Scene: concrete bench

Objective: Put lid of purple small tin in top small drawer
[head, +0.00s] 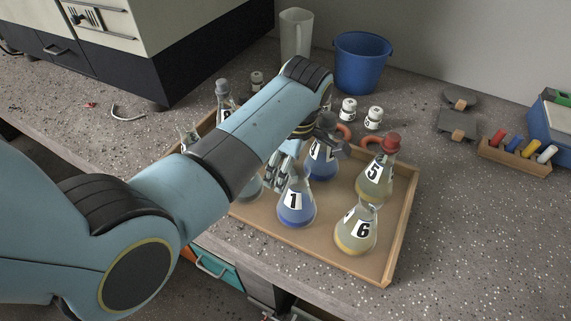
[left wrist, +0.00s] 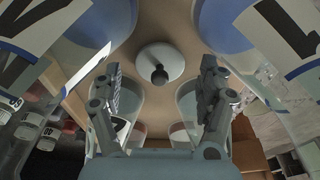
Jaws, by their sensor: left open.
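In the left wrist view, a round pale lid with a dark knob (left wrist: 160,64) lies on the tan tray floor between flasks; its tin is not identifiable. My left gripper (left wrist: 160,92) points down at it, its fingers apart on either side and nothing between them. In the head view my left gripper (head: 281,168) is down among the flasks, partly hidden by my arm, and the lid is hidden. No purple tin shows. A teal drawer front with a handle (head: 216,268) shows below the bench edge; I cannot tell if it is the top small drawer. My right gripper is not in view.
The wooden tray (head: 398,232) holds several numbered flasks, such as flask 1 (head: 296,211), flask 5 (head: 375,182) and flask 6 (head: 355,235), close around the gripper. A blue bucket (head: 361,64) and white jug (head: 296,36) stand behind.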

